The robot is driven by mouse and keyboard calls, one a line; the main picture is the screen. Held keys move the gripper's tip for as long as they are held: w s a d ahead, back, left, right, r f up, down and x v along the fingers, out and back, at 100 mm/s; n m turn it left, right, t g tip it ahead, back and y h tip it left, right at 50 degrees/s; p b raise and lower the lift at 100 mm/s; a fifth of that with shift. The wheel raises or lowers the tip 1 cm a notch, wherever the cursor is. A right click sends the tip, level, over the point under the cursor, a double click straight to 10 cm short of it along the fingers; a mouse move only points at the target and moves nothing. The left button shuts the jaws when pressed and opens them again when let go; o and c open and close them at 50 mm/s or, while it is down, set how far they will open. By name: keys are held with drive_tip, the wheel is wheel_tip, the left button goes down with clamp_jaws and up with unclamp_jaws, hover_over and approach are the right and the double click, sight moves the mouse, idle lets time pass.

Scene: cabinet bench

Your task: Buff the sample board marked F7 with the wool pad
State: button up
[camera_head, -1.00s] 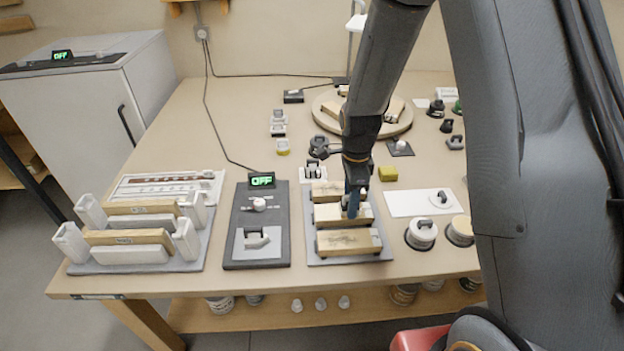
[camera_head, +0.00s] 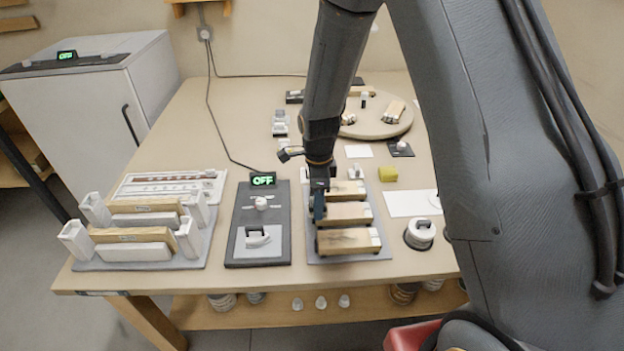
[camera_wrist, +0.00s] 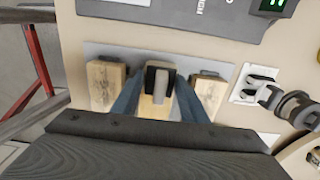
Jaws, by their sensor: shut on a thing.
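Three wooden sample boards lie in a row on a grey tray (camera_head: 383,251): a far one (camera_head: 352,187), a middle one (camera_head: 347,214) and a near one (camera_head: 345,241). I cannot read F7 on any of them. My gripper (camera_head: 318,206) is at the left end of the middle board. In the wrist view its blue-grey fingers are shut on a small pad with a dark handle (camera_wrist: 160,78), over the middle board (camera_wrist: 153,109). The pad's underside is hidden, so I cannot tell whether it is wool or whether it touches the board.
Left of the tray is a dark panel (camera_head: 236,247) with an OFF display (camera_head: 263,179). Further left stands a rack (camera_head: 205,258) with boards. A turntable (camera_head: 385,128) stands behind.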

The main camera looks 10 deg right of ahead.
drive_tip(key=shift+a, duration=0.45)
wheel_tip(320, 180, up, 3)
drive_tip(key=shift+r+p, duration=0.1)
drive_tip(key=shift+p, duration=0.65)
drive_tip(key=shift+s+r, duration=0.1)
drive_tip(key=shift+r, duration=0.15)
drive_tip(key=shift+r+p, duration=2)
drive_tip(key=shift+r, duration=0.4)
drive_tip(key=p, duration=0.4)
drive_tip(key=shift+d+p, duration=0.1)
drive_tip(key=shift+p, duration=0.3)
